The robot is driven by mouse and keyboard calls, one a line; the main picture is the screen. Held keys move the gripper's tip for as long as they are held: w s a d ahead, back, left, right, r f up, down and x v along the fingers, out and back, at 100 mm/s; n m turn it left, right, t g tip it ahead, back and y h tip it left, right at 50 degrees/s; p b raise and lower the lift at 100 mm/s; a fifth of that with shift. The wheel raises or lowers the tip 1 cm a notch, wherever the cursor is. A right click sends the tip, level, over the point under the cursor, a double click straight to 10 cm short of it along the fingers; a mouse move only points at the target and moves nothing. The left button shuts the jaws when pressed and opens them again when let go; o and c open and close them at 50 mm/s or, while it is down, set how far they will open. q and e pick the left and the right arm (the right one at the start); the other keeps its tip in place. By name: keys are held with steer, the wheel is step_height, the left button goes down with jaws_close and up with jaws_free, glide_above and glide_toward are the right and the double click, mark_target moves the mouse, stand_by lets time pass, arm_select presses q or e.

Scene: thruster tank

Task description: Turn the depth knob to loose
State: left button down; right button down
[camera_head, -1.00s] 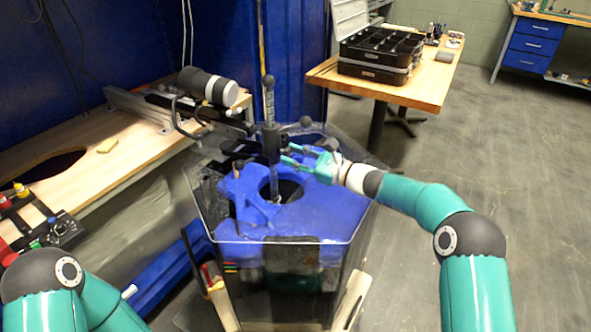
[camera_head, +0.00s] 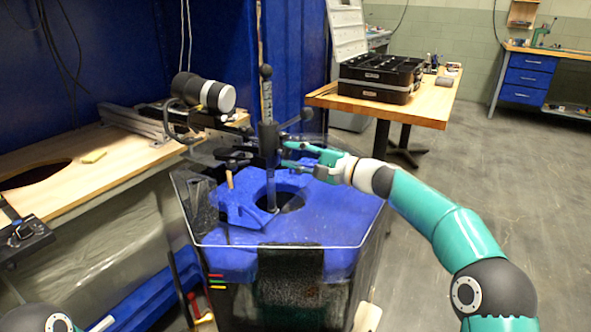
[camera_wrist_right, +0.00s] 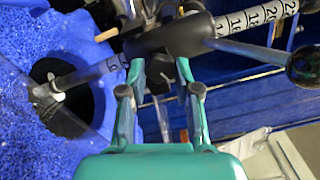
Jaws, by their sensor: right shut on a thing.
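The graduated rod (camera_head: 267,98) stands upright through a dark clamp (camera_head: 268,144) above the round hole in the blue tank lid. In the right wrist view the clamp (camera_wrist_right: 172,37) and the number-marked rod (camera_wrist_right: 250,20) cross the top of the picture. My right gripper (camera_head: 288,155) reaches in from the right at the clamp's height. In the right wrist view its fingers (camera_wrist_right: 157,68) straddle a small dark part at the clamp, which I take as the depth knob (camera_wrist_right: 159,74); it is mostly hidden. My left gripper is out of view.
The blue tank lid (camera_head: 325,208) has a clear rim around it. A table with a black case (camera_head: 375,90) is behind.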

steer(key=shift+s+a+f+n+b, duration=0.15)
steer(key=shift+f+n+b, duration=0.2)
steer(key=shift+n+b, duration=0.55)
steer(key=c, duration=0.8)
jaws_free()
steer(key=shift+r, duration=0.1)
steer(key=shift+r, duration=0.15)
steer(key=shift+s+d, duration=0.15)
steer(key=shift+d, duration=0.45)
steer(key=v, duration=1.1)
steer(key=shift+a, duration=0.1)
